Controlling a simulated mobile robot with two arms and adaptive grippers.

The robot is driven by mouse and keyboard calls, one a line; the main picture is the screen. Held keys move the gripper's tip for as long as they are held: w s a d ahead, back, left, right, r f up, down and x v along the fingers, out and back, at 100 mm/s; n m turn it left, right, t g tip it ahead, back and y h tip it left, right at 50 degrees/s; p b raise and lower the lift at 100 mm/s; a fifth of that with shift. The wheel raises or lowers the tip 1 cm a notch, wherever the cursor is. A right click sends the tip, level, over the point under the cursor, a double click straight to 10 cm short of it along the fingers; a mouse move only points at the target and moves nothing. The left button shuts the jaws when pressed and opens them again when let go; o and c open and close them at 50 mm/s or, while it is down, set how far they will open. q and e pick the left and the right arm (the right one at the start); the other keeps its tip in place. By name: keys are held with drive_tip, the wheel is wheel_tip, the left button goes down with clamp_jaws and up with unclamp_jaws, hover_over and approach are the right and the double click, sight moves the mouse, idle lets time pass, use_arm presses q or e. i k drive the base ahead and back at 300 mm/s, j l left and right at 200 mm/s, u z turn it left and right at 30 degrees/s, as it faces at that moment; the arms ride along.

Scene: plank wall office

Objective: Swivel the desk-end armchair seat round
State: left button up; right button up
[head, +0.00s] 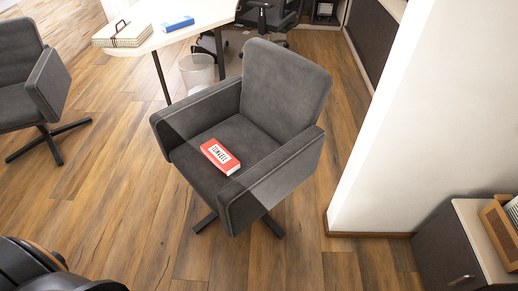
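The grey armchair (285,88) stands in the middle of the head view, at the end of the white desk. Its backrest is at the upper right, and its open front faces the lower left. A red and white box (220,156) lies on its seat. Dark legs of a swivel base show below the seat. Dark parts of my own body show at the bottom left, well apart from the armchair. Neither of my grippers is in view.
The white desk (178,38) bears a notebook stack (122,34) and a blue box (178,23). A waste bin (197,72) stands behind the armchair. Another grey armchair (30,80) is at left. A white wall (400,130) and cabinet (462,245) bound the right. Floor before the armchair is clear.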

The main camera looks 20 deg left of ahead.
sight(267, 117)
drive_tip(key=i+j+z, duration=0.15)
drive_tip(key=i+j, duration=0.65)
drive_tip(key=j, duration=0.1)
